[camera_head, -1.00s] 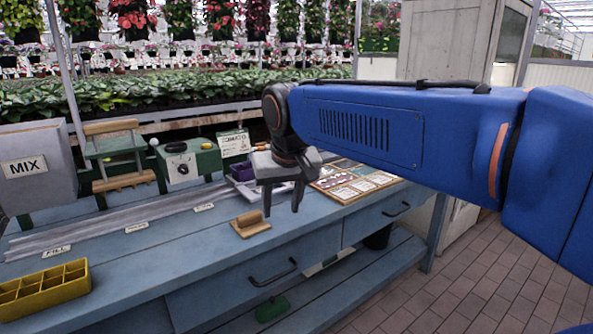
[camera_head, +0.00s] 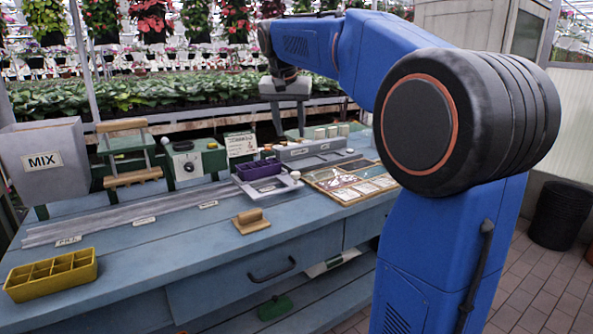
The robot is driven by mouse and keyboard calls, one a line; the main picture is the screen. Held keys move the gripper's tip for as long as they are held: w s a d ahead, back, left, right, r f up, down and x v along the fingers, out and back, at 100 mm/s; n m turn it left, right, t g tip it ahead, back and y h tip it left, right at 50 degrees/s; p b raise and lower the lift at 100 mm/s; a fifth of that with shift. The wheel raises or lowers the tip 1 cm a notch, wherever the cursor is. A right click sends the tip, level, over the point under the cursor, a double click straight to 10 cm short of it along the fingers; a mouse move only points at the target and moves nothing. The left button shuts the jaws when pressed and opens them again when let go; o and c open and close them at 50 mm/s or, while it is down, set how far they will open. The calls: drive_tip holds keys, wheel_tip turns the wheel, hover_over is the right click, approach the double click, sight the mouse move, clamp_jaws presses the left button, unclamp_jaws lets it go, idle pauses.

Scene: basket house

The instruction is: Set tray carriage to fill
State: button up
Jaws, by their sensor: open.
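A dark purple tray (camera_head: 259,169) sits on a grey carriage (camera_head: 268,188) at the right end of a long grey rail (camera_head: 130,212) on the blue bench. A small pale knob (camera_head: 295,175) shows at the carriage's right side. The FILL label (camera_head: 68,240) is at the rail's left end, far from the carriage. My gripper (camera_head: 290,130) is open and empty, fingers pointing down. It shows above and behind the carriage in the picture, apart from it; its exact depth is hard to tell.
A MIX hopper (camera_head: 42,160), a wooden-handled green press (camera_head: 130,155) and a green dial box (camera_head: 195,162) stand behind the rail. A yellow compartment tray (camera_head: 50,275) and a wooden float (camera_head: 251,222) lie in front. A board of cards (camera_head: 350,181) lies right of the carriage.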

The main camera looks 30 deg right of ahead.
sight(295, 173)
drive_tip(key=x, duration=1.6)
drive_tip(key=shift+f, duration=0.45)
drive_tip(key=shift+a, duration=0.1)
clamp_jaws()
